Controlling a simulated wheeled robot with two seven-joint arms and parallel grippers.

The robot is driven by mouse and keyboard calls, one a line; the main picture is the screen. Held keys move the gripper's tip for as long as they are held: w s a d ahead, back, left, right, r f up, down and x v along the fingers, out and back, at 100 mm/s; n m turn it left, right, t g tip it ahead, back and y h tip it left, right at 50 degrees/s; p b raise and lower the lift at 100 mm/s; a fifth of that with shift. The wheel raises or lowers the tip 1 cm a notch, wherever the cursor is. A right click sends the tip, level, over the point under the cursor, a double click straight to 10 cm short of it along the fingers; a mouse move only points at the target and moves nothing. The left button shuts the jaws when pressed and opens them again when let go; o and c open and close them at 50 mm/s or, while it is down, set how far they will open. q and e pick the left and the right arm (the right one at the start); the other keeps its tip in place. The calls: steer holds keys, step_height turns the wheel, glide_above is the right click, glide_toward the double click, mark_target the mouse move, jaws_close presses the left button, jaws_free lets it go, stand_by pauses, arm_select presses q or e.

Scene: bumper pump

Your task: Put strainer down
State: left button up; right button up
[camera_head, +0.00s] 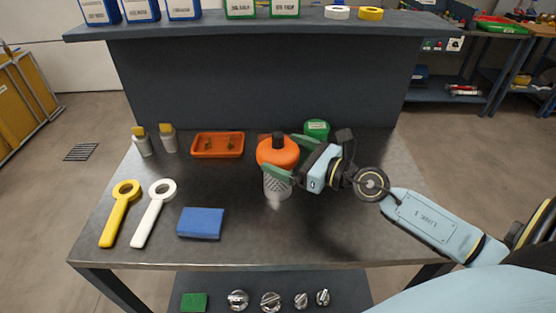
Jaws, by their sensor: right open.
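The strainer (276,186) is a grey, mesh-patterned cylinder at the middle of the metal table (330,225). It appears upright and standing on the table top. An orange rounded body (275,152) with a black knob (278,138) sits directly above it. My right gripper (284,156) comes in from the right with its green fingers apart. One finger is in front of the orange body's lower right and the other is behind its right side. I cannot tell whether either finger touches it. My left gripper is not in view.
An orange tray (219,153), two small yellow-topped bottles (143,146) (168,143), a yellow wrench (118,217), a white wrench (152,219) and a blue block (200,223) lie to the left. A green canister (317,129) stands behind my gripper. The front right is clear. A shelf (260,25) rises behind.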

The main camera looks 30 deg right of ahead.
steer(key=shift+x, duration=1.5)
steer(key=shift+r, duration=0.15)
steer(key=c, duration=1)
